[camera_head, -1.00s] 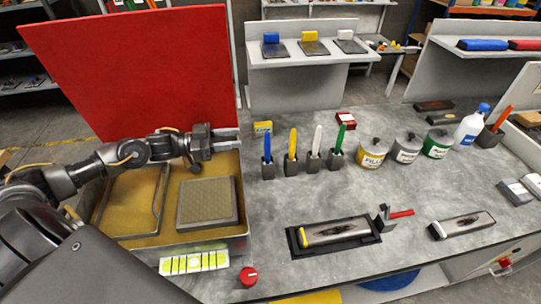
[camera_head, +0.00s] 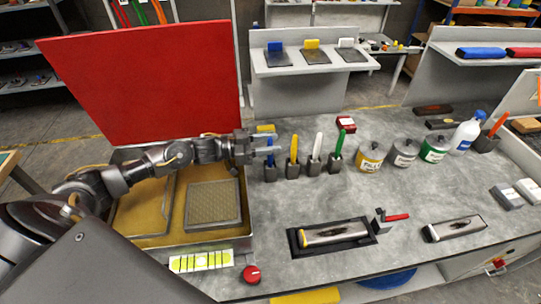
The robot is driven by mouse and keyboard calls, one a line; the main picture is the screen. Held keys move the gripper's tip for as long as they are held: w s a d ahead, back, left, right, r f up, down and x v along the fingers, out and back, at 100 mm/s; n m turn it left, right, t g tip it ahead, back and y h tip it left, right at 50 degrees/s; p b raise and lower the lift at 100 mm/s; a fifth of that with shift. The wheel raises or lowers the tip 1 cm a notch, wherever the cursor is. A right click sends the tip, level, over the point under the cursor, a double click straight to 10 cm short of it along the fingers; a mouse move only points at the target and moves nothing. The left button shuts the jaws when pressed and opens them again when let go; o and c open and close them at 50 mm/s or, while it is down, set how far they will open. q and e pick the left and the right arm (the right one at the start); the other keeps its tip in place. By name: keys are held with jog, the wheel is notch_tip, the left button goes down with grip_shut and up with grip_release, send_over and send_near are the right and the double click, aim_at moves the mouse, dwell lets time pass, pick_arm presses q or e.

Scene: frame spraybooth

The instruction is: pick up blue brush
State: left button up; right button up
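The blue brush (camera_head: 270,155) stands upright in a small dark holder (camera_head: 270,173), at the left end of a row of brushes on the grey bench. My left gripper (camera_head: 262,147) reaches in from the left over the yellow-lined box, with its fingertips at or very near the brush's upper part. Whether the fingers touch the brush, and how far apart they are, I cannot make out at this size. My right gripper is not in view.
Yellow (camera_head: 293,150), white (camera_head: 316,147) and green (camera_head: 338,145) brushes stand close to the right. The open box (camera_head: 243,238) with its raised red lid (camera_head: 145,80) lies under and behind my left arm. Labelled pots (camera_head: 370,158) stand farther right.

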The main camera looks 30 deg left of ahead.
pick_arm(q)
jog(key=shift+w+d, duration=0.15)
jog(key=shift+c, duration=0.9)
grip_shut()
